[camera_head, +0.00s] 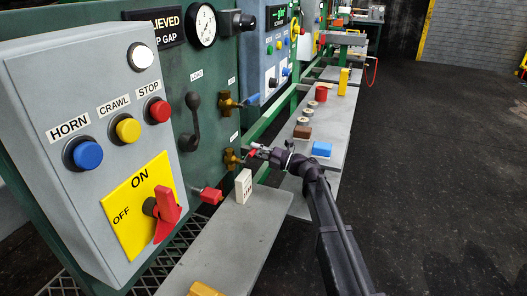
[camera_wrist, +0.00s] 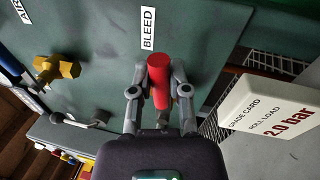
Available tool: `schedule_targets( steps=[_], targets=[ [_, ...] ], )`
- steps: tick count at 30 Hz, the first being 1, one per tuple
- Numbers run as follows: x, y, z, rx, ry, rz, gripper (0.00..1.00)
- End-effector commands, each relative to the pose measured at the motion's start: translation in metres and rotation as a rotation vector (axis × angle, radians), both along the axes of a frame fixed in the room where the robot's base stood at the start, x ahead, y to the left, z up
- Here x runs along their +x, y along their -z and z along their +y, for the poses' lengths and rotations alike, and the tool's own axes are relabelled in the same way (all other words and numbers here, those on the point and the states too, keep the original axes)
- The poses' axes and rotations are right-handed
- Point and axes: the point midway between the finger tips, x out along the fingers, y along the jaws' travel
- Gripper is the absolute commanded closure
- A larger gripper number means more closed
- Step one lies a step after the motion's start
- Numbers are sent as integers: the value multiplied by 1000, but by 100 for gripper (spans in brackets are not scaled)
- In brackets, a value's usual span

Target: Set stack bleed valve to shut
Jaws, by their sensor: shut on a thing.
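The stack bleed valve is the lower brass valve (camera_head: 231,160) on the green panel in the head view. Its red handle (camera_wrist: 158,82) shows in the wrist view below the white BLEED label (camera_wrist: 149,28). My gripper (camera_wrist: 159,84) has its two fingers on either side of the red handle and is shut on it. The handle's red end sticks out between the fingers. In the head view my gripper (camera_head: 262,153) meets the valve from the right and hides most of the handle. The valve body is mostly hidden in the wrist view.
An upper brass valve (camera_head: 228,103) with a blue handle sits above. A white grade card (camera_head: 243,186) stands on the grey shelf (camera_head: 225,246), close to my gripper. A red-ended knob (camera_head: 211,195) juts out below. The dark floor (camera_head: 430,170) at right is clear.

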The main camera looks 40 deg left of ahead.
Motion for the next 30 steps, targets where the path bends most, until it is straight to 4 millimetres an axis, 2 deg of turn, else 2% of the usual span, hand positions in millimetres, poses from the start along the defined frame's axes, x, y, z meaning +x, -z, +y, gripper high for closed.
schedule_targets(
  steps=[1,11,12,15,23,25,29,30],
  targets=[
    [4,-1,1,1,10,5,100],
    [1,-1,6,2,5,8,100],
    [1,-1,7,2,5,8,69],
    [0,-1,7,2,2,7,42],
    [-3,-1,7,2,-2,5,42],
    [-3,-1,7,1,-3,5,57],
    [-3,0,5,0,-3,-7,95],
    [-3,1,3,0,-1,-17,100]
  ],
)
